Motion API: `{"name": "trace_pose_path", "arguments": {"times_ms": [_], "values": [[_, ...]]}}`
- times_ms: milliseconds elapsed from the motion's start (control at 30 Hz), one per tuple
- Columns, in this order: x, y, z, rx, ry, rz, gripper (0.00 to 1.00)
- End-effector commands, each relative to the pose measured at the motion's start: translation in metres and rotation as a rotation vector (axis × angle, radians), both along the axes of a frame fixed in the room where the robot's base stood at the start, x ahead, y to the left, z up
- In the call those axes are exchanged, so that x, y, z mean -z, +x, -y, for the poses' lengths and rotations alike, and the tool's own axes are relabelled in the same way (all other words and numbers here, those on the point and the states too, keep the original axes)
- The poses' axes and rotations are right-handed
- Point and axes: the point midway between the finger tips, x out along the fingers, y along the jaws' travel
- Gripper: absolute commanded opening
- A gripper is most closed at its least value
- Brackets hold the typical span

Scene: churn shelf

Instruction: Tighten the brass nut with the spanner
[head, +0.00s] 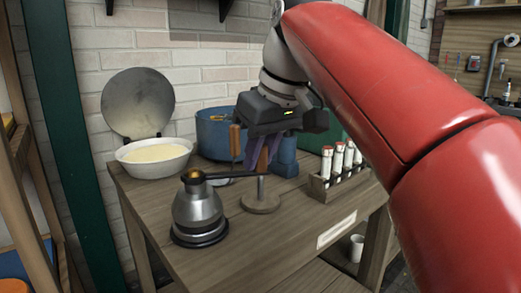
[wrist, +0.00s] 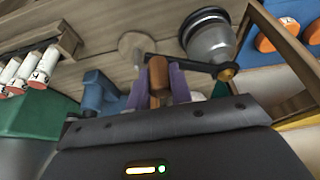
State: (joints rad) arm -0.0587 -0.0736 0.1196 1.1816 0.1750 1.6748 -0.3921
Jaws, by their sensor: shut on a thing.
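The brass nut (head: 193,176) sits on top of the silver cone-shaped churn (head: 198,207) on the wooden bench. The dark spanner (head: 232,176) runs level from the nut to below my gripper; its head appears to be at the nut, but I cannot tell how well it fits. In the wrist view, the nut (wrist: 227,74) shows at the end of the spanner bar (wrist: 195,66). My gripper (head: 268,155) has purple fingers shut on the spanner's upright wooden handle (wrist: 158,74). The fingers hide part of the handle.
A round wooden stand (head: 261,205) is below the gripper.

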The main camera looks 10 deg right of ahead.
Motion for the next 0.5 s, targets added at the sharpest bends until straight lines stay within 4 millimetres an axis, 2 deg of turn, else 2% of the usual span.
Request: {"name": "trace_pose_path", "arguments": {"times_ms": [267, 500], "values": [[-0.001, -0.001, 0.000, -0.004, 0.000, -0.001, 0.00], [-0.011, 0.000, 0.000, -0.004, 0.000, 0.000, 0.00]]}}
